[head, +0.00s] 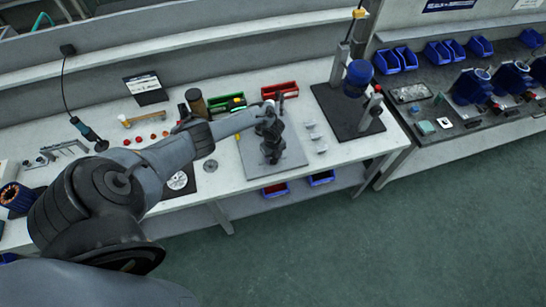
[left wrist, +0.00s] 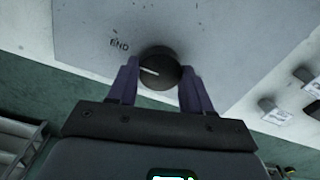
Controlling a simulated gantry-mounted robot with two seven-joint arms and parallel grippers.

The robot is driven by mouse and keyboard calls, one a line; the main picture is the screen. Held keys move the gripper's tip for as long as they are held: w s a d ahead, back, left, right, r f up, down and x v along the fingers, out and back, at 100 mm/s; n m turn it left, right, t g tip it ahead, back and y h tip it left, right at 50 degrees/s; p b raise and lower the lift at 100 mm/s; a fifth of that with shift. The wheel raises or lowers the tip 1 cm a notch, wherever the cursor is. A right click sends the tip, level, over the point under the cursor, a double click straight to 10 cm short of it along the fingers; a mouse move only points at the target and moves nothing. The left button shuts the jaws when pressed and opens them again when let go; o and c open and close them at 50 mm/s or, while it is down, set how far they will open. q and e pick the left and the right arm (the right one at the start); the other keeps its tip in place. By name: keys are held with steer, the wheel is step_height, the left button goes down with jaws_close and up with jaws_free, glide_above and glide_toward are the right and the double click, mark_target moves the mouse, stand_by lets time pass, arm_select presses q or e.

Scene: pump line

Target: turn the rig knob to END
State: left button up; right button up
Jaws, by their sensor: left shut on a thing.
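The rig knob (left wrist: 161,62) is a dark round knob on a grey plate (left wrist: 230,30); it shows in the left wrist view. Its white pointer line points left and slightly up in that view. The printed word END (left wrist: 119,44) is on the plate, up and left of the knob. My left gripper (left wrist: 159,78) has one finger on each side of the knob and is shut on it. In the head view my left gripper (head: 271,150) is over the grey plate (head: 290,158) on the bench and hides the knob. My right gripper is not in view.
A press on a dark board (head: 335,108) stands to the right. A brown cylinder (head: 196,102) stands behind my left arm.

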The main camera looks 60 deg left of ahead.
mark_target(273, 158)
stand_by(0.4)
arm_select(q)
steer(key=o, duration=1)
steer(key=shift+o, duration=0.2)
steer(key=shift+r, duration=0.1)
step_height(273, 158, up, 11)
steer(key=p, duration=0.2)
steer(key=shift+f, duration=0.2)
